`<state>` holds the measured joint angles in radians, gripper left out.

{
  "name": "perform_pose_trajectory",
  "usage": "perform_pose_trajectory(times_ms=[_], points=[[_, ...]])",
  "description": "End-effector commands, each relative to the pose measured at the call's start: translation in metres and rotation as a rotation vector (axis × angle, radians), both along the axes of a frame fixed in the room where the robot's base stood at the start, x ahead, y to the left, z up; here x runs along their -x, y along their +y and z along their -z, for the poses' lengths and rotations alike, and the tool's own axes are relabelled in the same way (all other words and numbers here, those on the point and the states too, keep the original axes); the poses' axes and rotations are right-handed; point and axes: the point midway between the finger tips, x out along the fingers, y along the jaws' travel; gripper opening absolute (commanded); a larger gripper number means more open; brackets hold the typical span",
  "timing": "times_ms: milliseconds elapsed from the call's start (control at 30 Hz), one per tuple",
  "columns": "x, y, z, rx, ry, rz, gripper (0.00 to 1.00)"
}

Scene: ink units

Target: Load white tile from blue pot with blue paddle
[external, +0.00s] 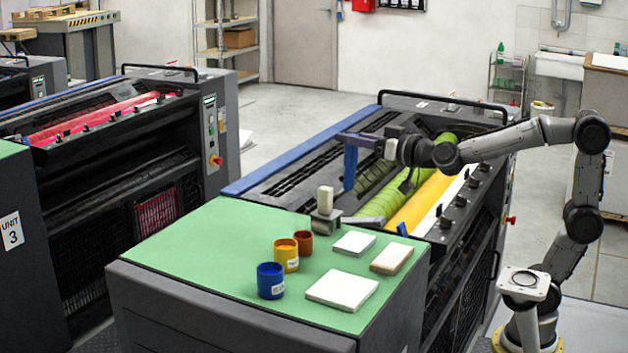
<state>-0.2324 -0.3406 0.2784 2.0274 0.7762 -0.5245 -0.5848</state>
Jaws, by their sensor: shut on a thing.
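My gripper (368,141) is shut on the blue paddle (350,168), which hangs down from it above the press, behind the green top. The blue pot (270,282) stands open at the front left of the green top; its contents are hard to see. Three pale tiles lie flat to its right: a large white tile (342,290) at the front, a smaller white tile (354,243) behind it, and a white tile with a brown edge (391,259) at the right. My gripper is well behind and above the pot and tiles.
A yellow pot (286,256) and a brown-orange pot (303,241) stand behind the blue pot. A pale upright block (325,200) stands on a grey holder at the back edge. A small blue item (402,229) is at the right. The left of the green top (200,248) is clear.

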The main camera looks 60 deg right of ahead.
Motion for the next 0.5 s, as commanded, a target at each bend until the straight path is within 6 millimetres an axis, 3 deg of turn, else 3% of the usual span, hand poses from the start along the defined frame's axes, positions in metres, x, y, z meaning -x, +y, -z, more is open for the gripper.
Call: perform_pose_trajectory(times_ms=[133, 233, 400, 500], points=[[-0.039, 0.036, -0.002, -0.041, 0.001, 0.01, 0.0], [-0.061, 0.071, 0.008, -0.07, 0.001, 0.003, 0.0], [-0.082, 0.125, 0.031, -0.113, -0.004, -0.032, 0.0], [-0.085, 0.148, 0.043, -0.134, -0.006, -0.061, 0.0]])
